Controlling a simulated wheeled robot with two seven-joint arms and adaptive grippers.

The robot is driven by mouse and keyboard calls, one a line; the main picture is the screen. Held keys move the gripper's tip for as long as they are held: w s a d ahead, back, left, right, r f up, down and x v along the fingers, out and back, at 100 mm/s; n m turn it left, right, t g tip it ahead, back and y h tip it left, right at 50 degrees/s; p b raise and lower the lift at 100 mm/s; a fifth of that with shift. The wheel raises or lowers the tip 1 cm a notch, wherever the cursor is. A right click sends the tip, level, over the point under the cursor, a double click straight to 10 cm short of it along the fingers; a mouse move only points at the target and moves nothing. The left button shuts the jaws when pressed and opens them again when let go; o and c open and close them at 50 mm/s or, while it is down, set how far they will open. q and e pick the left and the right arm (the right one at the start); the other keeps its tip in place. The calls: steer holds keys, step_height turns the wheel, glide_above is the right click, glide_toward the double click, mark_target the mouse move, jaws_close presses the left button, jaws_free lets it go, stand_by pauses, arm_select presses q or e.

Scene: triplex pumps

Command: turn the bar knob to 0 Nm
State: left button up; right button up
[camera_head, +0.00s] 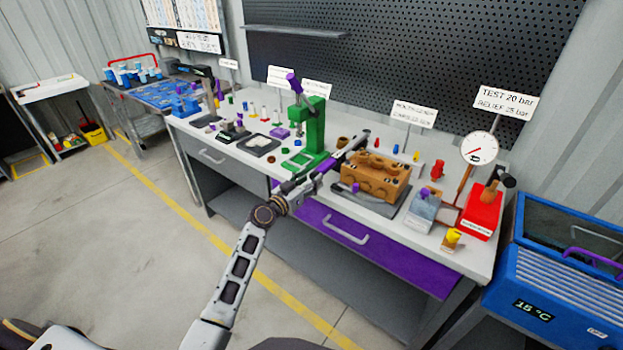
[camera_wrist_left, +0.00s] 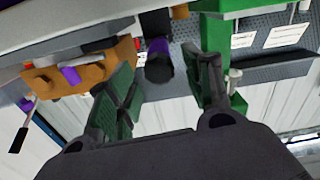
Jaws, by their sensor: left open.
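My left gripper (camera_head: 350,145) reaches over the workbench between the green press (camera_head: 308,128) and the brown pump block (camera_head: 374,176). In the left wrist view its two fingers (camera_wrist_left: 167,68) stand apart with nothing clasped. A purple cylinder with a dark end (camera_wrist_left: 158,60) appears in the gap between them, apart from both fingers; it may be the bar knob, but I cannot be sure. No Nm scale or setting can be read. The green press (camera_wrist_left: 240,100) and brown block (camera_wrist_left: 75,72) flank the fingers. My right gripper is out of view.
A pressure gauge (camera_head: 479,148), a red unit (camera_head: 483,212) and a grey block (camera_head: 424,207) stand right of the pump block. Several small parts lie around the bench. A purple drawer (camera_head: 380,252) is below. A blue machine (camera_head: 550,285) stands at right.

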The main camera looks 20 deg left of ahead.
arm_select(q)
steer(key=shift+w+d, duration=0.25)
steer(key=shift+w, duration=0.35)
steer(key=c, duration=1)
